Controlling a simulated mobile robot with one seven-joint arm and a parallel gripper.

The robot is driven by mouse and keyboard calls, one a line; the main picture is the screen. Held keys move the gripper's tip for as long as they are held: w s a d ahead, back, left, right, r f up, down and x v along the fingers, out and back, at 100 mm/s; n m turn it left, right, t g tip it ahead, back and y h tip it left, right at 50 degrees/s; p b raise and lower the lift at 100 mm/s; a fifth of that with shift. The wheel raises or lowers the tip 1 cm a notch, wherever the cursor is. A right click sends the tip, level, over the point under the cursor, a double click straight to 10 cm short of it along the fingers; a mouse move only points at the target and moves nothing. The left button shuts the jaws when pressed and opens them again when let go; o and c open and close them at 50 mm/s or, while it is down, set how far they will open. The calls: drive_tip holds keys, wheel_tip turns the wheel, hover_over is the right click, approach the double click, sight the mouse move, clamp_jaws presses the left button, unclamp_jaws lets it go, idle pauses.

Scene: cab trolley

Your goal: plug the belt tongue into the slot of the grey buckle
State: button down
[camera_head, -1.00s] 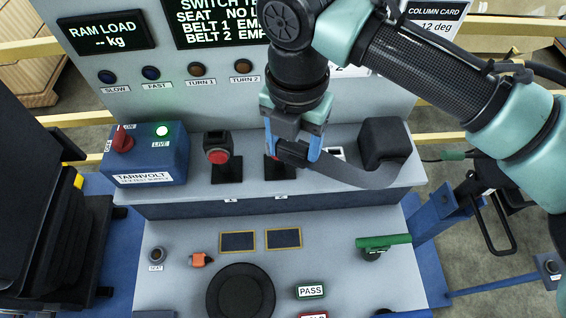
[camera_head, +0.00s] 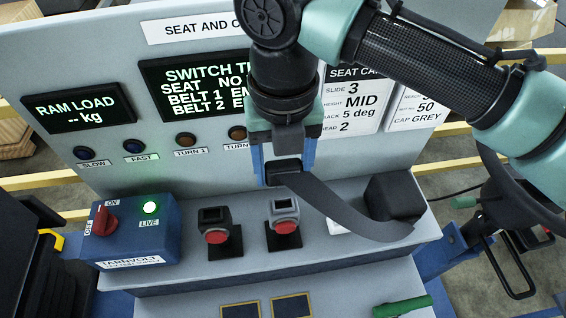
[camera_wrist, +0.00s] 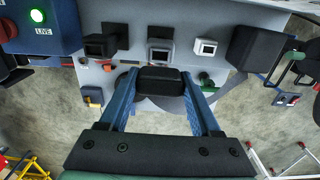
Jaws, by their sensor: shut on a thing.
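My gripper (camera_head: 284,166) is shut on the black grip of the belt tongue (camera_head: 285,172), which also shows between the blue fingers in the wrist view (camera_wrist: 162,80). A dark belt (camera_head: 345,212) runs from it to the right. The grey buckle (camera_head: 284,208), with a red button, stands upright on a black foot below the tongue, with a gap between them in the head view. In the wrist view the grey buckle (camera_wrist: 160,52) lies straight beyond the tongue. The metal tip of the tongue cannot be made out.
A black buckle (camera_head: 214,220) stands left of the grey one. A white block (camera_wrist: 205,47) is on its right, mostly behind the belt in the head view. The black belt housing (camera_head: 392,197) is at the right of the shelf. A blue supply box (camera_head: 140,232) is at the left.

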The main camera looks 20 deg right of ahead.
sight(283, 163)
drive_tip(key=shift+f+b, duration=2.7)
drive_tip(key=shift+f, duration=0.15)
drive_tip(key=shift+r+p, duration=0.1)
drive_tip(key=shift+p, duration=0.85)
drive_tip(key=shift+f+b, duration=0.35)
drive_tip(key=shift+f, duration=0.25)
unclamp_jaws()
wheel_tip(283, 163, up, 13)
drive_tip(key=shift+r, duration=0.1)
idle(0.6)
idle(0.4)
